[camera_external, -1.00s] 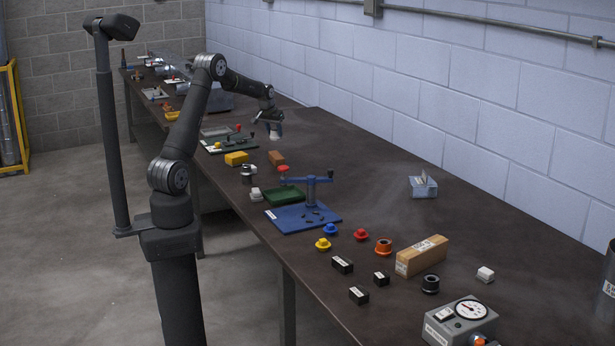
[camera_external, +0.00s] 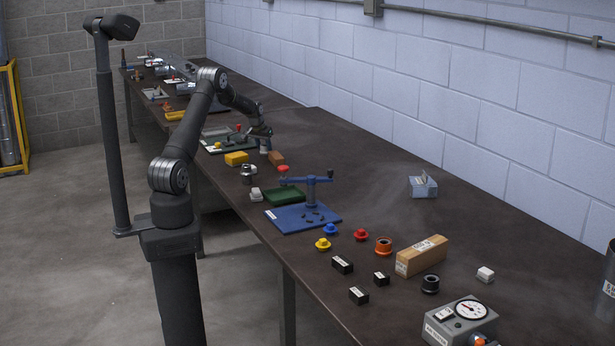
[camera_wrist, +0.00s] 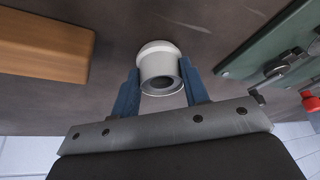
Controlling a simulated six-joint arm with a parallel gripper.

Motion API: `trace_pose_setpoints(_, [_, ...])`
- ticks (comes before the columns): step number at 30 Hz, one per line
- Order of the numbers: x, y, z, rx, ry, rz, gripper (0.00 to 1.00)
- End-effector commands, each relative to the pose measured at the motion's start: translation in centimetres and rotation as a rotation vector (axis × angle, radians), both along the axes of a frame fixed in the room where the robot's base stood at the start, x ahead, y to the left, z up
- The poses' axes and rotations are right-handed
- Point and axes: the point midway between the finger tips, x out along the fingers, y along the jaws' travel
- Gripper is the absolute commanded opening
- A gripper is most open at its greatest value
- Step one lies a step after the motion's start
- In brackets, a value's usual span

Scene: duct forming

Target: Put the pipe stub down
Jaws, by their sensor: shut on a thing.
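The pipe stub (camera_wrist: 158,64) is a short white, hollow piece with a wider rim, held between the blue fingers of my gripper (camera_wrist: 158,92) in the wrist view. The dark table top (camera_wrist: 110,14) lies just beyond it; whether the stub touches it I cannot tell. In the outside view my gripper (camera_external: 264,146) is low over the table, between the green board and a brown block. The pale stub (camera_external: 265,150) shows only as a small patch beneath it.
A brown wooden block (camera_wrist: 40,46) lies left of the stub in the wrist view, and a green board (camera_wrist: 265,50) with metal fittings lies right. A yellow block (camera_external: 236,158) stands near the gripper. A blue fixture (camera_external: 300,218) is closer to the camera.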

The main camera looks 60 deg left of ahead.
Motion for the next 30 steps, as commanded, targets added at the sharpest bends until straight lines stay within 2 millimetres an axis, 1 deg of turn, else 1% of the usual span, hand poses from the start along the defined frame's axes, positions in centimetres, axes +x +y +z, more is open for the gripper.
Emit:
trace_pose_setpoints(7, [0.0, 0.0, -0.2, 0.0, 0.0, 0.0, 0.18])
trace_pose_setpoints(8, [0.0, 0.0, -0.3, 0.0, 0.0, 0.0, 0.43])
trace_pose_setpoints(9, [0.0, 0.0, -0.2, 0.001, -0.001, 0.0, 0.51])
trace_pose_setpoints(11, [0.0, 0.0, -0.2, 0.0, 0.0, 0.0, 0.63])
trace_pose_setpoints(19, [0.0, 0.0, -0.2, 0.001, -0.001, 0.0, 0.63])
trace_pose_setpoints(22, [0.0, 0.0, 0.3, 0.001, -0.001, 0.0, 0.63])
trace_pose_setpoints(26, [-0.5, -0.3, 1.8, 0.002, -0.002, 0.0, 0.63])
trace_pose_setpoints(29, [-1.0, -0.7, 3.5, 0.003, -0.003, 0.0, 0.63])
trace_pose_setpoints(30, [-1.3, -0.9, 4.3, 0.004, -0.003, 0.0, 0.63])
